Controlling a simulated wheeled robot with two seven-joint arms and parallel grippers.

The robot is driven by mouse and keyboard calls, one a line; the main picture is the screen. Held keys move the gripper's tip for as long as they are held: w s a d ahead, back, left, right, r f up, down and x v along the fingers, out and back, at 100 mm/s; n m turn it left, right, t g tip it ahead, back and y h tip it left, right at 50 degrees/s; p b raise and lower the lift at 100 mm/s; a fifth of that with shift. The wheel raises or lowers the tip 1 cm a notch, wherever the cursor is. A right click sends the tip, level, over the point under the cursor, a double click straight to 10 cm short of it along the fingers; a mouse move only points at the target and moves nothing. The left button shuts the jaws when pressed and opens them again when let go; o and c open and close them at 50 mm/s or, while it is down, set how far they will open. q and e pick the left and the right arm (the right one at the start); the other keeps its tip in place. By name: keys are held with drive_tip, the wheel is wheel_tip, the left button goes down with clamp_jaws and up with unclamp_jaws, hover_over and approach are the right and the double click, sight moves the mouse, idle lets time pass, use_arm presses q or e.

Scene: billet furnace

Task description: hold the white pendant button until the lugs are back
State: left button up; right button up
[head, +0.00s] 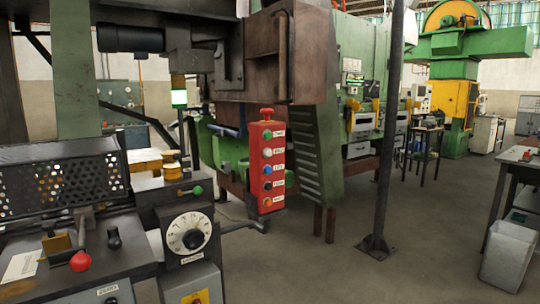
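The red pendant (266,180) hangs upright near the middle of the head view, beside the green machine. It has a column of coloured buttons with small labels on their right. The white button (267,153) is second in the column, below a green one (267,134) and above a blue one (267,170). A red mushroom knob (266,113) sits on top. Nothing touches the white button. Neither of my grippers shows in the view. I cannot pick out the lugs.
A black console with a white dial (189,233) and a red-knobbed lever (80,261) stands at front left. A dark post (388,130) stands right of the pendant. Open floor (330,260) lies front centre.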

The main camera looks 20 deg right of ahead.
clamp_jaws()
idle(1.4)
